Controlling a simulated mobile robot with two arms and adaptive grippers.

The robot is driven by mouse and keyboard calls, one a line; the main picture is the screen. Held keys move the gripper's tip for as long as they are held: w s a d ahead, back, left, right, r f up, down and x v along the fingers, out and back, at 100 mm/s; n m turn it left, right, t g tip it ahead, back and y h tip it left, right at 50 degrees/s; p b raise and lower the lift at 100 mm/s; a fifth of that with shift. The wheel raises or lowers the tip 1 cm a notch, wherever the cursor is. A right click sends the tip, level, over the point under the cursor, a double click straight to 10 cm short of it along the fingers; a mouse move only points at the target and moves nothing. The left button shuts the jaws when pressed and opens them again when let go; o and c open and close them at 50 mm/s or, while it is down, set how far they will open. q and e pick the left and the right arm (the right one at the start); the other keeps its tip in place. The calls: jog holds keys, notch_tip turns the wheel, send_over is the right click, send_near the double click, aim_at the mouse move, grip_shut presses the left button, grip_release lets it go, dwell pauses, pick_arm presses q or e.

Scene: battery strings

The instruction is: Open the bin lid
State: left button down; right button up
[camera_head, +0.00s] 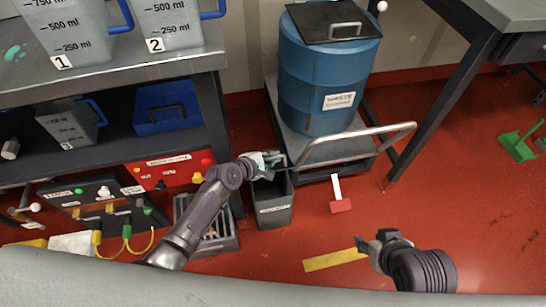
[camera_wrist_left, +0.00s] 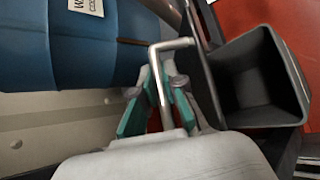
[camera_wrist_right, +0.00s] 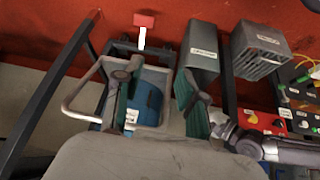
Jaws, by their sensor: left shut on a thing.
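The small dark grey bin (camera_head: 273,212) stands on the red floor beside the blue waste drum. In the left wrist view the bin (camera_wrist_left: 292,62) is open, and its empty-looking inside shows. Its dark lid (camera_wrist_left: 204,84) stands tilted up, seen nearly edge-on, at the side toward the drum. My left gripper (camera_head: 268,160) is above the bin's back edge, its teal fingers (camera_wrist_left: 158,88) shut on the lid's bent grey handle (camera_wrist_left: 171,45). The bin also shows in the right wrist view (camera_wrist_right: 200,55). My right gripper (camera_head: 375,243) is open and empty over the floor, fingers wide apart (camera_wrist_right: 155,100).
The blue drum (camera_head: 325,75) with a black lid stands on a cart (camera_head: 300,150) whose rail (camera_head: 365,138) reaches right of the bin. A shelf bench (camera_head: 110,75) is at left and a grey crate (camera_head: 222,235) left of the bin.

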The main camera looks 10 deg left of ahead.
pick_arm(q)
jog(key=shift+w, duration=0.15)
dwell(0.4)
jog(key=c, duration=1.2)
grip_release()
jog(key=shift+r, duration=0.15)
notch_tip(320, 180, up, 10)
jog(key=shift+f, duration=0.1)
